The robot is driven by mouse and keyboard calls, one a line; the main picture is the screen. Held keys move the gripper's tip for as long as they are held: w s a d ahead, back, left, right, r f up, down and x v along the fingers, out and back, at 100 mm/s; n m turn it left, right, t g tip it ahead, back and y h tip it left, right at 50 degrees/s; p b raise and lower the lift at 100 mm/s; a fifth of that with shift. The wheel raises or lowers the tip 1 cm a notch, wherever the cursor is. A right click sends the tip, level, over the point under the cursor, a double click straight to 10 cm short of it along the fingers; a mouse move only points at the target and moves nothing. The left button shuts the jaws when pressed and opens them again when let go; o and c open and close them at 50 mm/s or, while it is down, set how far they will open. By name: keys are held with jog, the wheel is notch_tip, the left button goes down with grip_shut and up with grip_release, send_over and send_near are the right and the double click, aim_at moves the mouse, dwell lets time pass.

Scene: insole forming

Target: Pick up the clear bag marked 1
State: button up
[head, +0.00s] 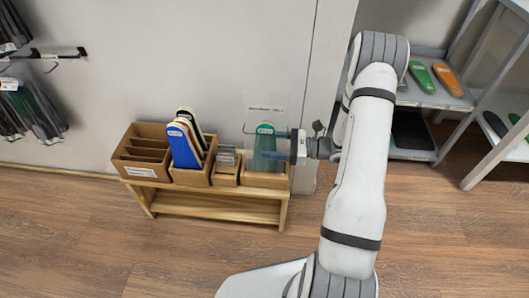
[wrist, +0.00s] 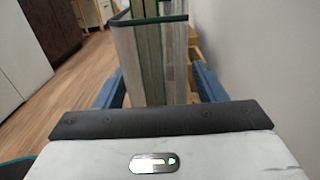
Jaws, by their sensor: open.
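A clear bag (head: 264,118) stands upright in the rightmost wooden box, with a green-topped insole (head: 265,129) showing through it. Lettering on its top strip is too small to read, so I cannot tell if it is marked 1. My gripper (head: 268,145) reaches in from the right at the bag's upper part. In the wrist view, my gripper's blue fingers (wrist: 160,85) stand apart, one on each side of clear, green-edged upright sheets (wrist: 152,50). I see a gap on the left; on the right the finger is close, and contact is unclear.
A low wooden bench (head: 215,208) holds the boxes against the wall. Blue, black and pale insoles (head: 185,143) stand in a box to the left, beside an empty slotted box (head: 143,152). Grey shelves (head: 432,98) with insoles stand at right. The floor in front is clear.

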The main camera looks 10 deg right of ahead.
jog(key=shift+w+a, duration=0.1)
jog(key=shift+a, duration=0.2)
jog(key=shift+c, duration=0.4)
jog(key=c, duration=1)
jog(key=shift+o, duration=0.2)
jog(key=shift+r, duration=0.1)
